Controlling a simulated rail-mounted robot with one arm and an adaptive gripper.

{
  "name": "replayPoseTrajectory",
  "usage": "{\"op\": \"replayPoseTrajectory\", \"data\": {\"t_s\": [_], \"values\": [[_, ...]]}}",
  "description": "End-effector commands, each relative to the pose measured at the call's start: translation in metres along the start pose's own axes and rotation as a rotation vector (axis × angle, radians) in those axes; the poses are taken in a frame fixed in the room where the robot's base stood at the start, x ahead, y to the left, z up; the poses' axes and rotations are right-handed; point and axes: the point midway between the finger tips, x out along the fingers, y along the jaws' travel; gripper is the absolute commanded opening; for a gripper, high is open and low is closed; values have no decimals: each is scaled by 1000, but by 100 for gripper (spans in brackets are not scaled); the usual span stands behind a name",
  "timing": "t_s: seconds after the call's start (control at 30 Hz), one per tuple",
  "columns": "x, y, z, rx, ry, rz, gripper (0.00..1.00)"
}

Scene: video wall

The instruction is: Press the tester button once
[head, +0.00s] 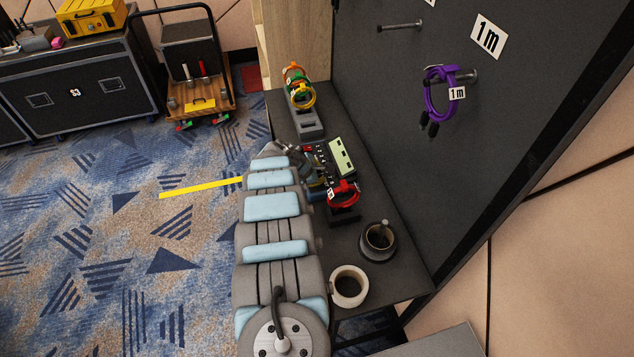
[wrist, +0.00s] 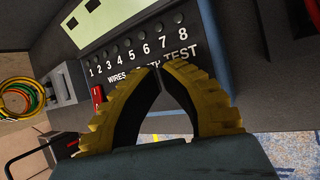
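The tester (head: 341,157) is a dark box with a pale green panel on the bench in the head view. In the wrist view the tester's dark face (wrist: 120,55) carries the numbers 1 to 8, a row of dark round spots, and the words WIRES and TEST. My gripper (wrist: 158,70) has yellow fingers with dark pads. Its tips come together and nothing shows between them. The tips appear over the lettering just left of TEST; I cannot tell whether they touch the face. The button cannot be made out and may be behind the fingers. My arm hides part of the bench.
A red coiled cable (head: 343,194) lies beside the tester. A grey holder (head: 308,125) with orange, yellow and green cables stands behind. A mug (head: 348,287) and a dark round pot (head: 377,243) are nearer. A purple cable (head: 436,95) hangs on the wall panel.

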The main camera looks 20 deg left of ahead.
Motion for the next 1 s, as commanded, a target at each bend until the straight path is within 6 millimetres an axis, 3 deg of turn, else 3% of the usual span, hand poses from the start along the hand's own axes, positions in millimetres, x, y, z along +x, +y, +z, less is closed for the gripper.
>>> {"op": "replayPoseTrajectory", "data": {"t_s": [1.0], "values": [[6, -3, -3, 0, 0, 0, 0]]}}
